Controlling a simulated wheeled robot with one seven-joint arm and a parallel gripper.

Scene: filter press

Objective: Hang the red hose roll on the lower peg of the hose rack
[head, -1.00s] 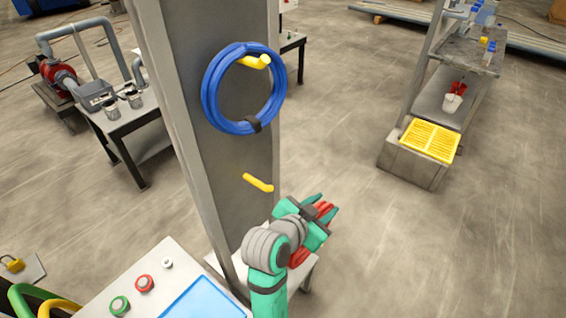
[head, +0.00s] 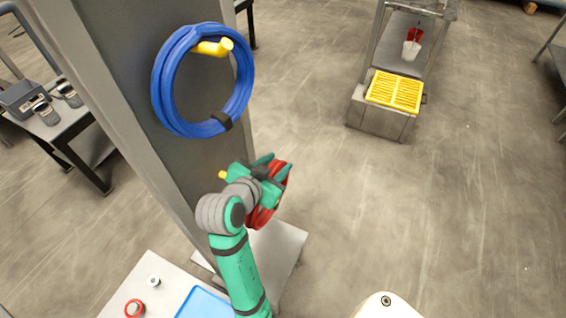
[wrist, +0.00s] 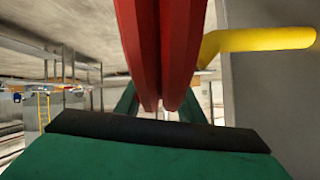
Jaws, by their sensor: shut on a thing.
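The red hose roll (head: 266,208) is held in my gripper (head: 272,172), which is shut on it. It also fills the upper middle of the wrist view (wrist: 160,50). The lower yellow peg (head: 222,175) of the grey hose rack (head: 120,90) shows only at its tip in the head view, the rest hidden behind my arm. In the wrist view the yellow peg (wrist: 260,40) lies right of the roll, sticking out from the grey post. I cannot tell whether they touch. A blue hose roll (head: 165,85) hangs on the upper yellow peg (head: 212,48).
A grey table (head: 275,245) stands below the rack. A yellow grate (head: 395,90) on a box is at the upper right.

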